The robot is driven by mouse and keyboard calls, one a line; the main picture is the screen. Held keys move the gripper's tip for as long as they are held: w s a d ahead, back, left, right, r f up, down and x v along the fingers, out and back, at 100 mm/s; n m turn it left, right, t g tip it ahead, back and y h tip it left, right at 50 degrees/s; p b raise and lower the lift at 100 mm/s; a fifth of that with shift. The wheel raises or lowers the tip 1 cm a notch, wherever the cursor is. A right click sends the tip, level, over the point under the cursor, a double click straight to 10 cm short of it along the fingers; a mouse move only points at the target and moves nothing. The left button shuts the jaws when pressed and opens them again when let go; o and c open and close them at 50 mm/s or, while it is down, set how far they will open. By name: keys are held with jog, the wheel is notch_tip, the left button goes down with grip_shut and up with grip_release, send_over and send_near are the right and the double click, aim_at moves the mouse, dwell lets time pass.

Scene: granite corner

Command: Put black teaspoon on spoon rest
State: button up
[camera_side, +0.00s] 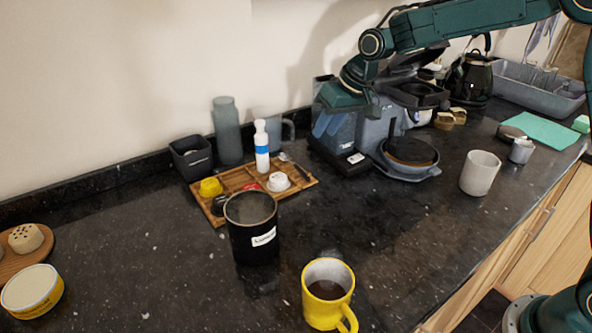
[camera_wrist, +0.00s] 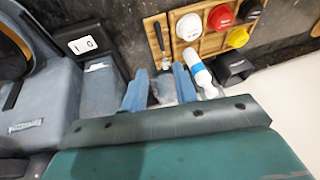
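A slim dark spoon (camera_wrist: 158,36) lies on the right end of a wooden tray (camera_wrist: 147,23), its lower end pale and close to my fingers in the wrist view. In the side view the spoon (camera_side: 297,168) shows as a thin dark line beside a white round piece. My gripper (camera_wrist: 160,88) has two blue fingers standing apart, with the spoon just beyond them. A greyish object shows between the fingers; I cannot tell what it is. In the side view my gripper (camera_side: 329,124) hangs above and right of the tray. I cannot make out a separate spoon rest.
The tray (camera_side: 237,178) also holds yellow, red and black pieces and a white-and-blue bottle (camera_side: 262,146). A coffee machine (camera_side: 378,128) stands close on the right. A black canister (camera_side: 251,228) and a yellow mug (camera_side: 328,295) stand in front. The left counter is mostly clear.

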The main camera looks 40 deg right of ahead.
dwell(0.3)
jog(key=s+d+r+h, duration=0.1)
jog(key=s+d+r, duration=0.1)
jog(key=s+r, duration=0.5)
jog(key=s+d+r, duration=0.1)
jog(key=s+r, duration=0.1)
jog(key=s, duration=0.9)
jog(key=s+d+f+t+h, duration=0.1)
jog(key=s+d+f, duration=0.1)
jog(key=s, duration=1.6)
jog(key=shift+d+f, duration=0.15)
jog(key=shift+d, duration=0.3)
jog(key=shift+w, duration=0.1)
